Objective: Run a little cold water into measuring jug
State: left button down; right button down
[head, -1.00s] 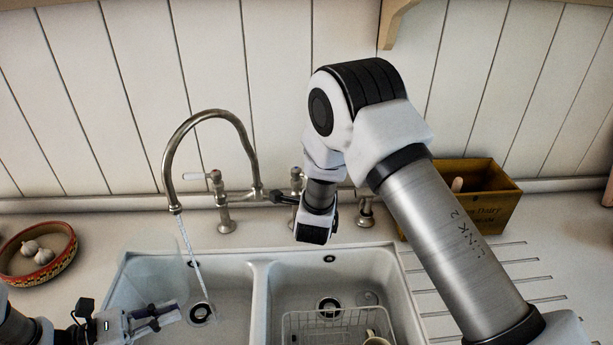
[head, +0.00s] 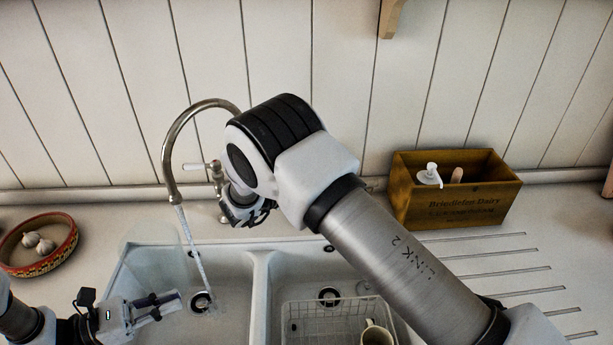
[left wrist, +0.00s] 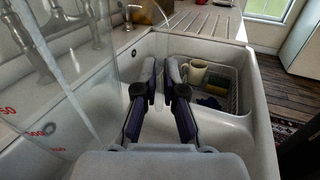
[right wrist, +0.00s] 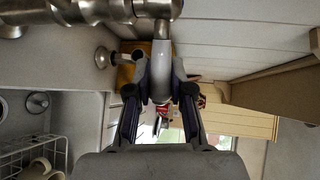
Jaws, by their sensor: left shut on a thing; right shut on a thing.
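The measuring jug (left wrist: 70,110) is clear, with red marks, and shows large in the left wrist view. It is only a faint outline in the head view. My left gripper (head: 165,302) is shut on the jug over the left basin. A thin stream of water (head: 191,245) runs from the curved tap spout (head: 173,190) into the left basin area. I cannot tell whether it falls inside the jug. My right gripper (right wrist: 160,72) is shut on a pale tap lever (right wrist: 162,55). In the head view my right arm hides part of the tap and that grip.
The right basin holds a wire rack (head: 300,318) with a cream mug (head: 375,335). A wooden box (head: 455,200) with a soap pump stands at the back right. A bowl of garlic (head: 40,262) sits on the left. The ribbed draining board on the right is clear.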

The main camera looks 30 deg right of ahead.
dwell(0.3)
jog(key=c, duration=1)
grip_release()
jog(key=shift+w+a, duration=0.1)
pick_arm(q)
jog(key=shift+w+a, duration=0.1)
